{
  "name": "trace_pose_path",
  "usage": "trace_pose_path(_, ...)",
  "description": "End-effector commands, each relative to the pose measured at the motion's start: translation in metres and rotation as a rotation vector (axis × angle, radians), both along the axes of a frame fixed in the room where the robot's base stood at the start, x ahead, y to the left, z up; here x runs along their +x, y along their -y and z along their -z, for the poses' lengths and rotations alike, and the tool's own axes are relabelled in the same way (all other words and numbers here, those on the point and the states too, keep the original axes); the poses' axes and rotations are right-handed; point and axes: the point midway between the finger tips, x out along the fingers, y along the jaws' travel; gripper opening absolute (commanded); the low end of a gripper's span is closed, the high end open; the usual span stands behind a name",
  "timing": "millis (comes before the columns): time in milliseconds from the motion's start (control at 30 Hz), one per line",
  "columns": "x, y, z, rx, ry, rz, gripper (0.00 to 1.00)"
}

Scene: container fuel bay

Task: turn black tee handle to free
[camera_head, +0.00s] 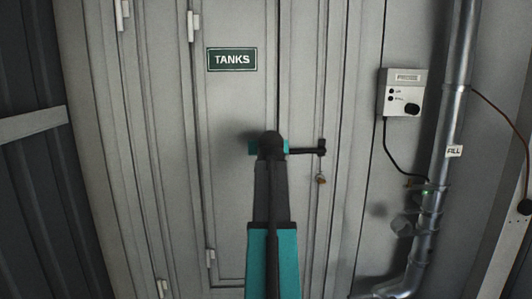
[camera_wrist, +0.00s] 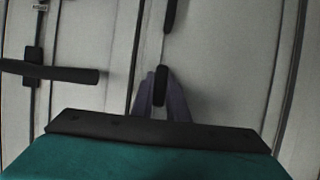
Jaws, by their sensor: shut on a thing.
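The black tee handle (camera_wrist: 161,74) shows in the wrist view as a short dark bar, upright in that picture, against the pale door. My gripper (camera_wrist: 161,92) has its two purple-grey fingers closed on either side of the bar. The rear part of the handle and its mount are hidden. In the head view my dark and teal arm reaches up to the door below the TANKS sign (camera_head: 232,59). There it covers the fingers and the tee handle.
A black lever (camera_head: 305,151) on a dark plate is just right of my wrist; the lever (camera_wrist: 60,72) is at left in the wrist view. A control box (camera_head: 403,93) and a metal pipe (camera_head: 455,100) stand farther right.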

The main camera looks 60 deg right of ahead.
Motion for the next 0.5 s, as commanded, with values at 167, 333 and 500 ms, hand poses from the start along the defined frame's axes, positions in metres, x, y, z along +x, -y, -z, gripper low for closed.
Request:
trace_pose_path(167, -0.0010, 0.0008, -0.0010, -0.007, -0.006, 0.002, 0.00)
trace_pose_path(333, -0.0011, 0.0008, -0.0009, -0.007, -0.006, 0.002, 0.00)
trace_pose_path(500, -0.0010, 0.0007, -0.0006, -0.005, -0.006, 0.001, 0.33)
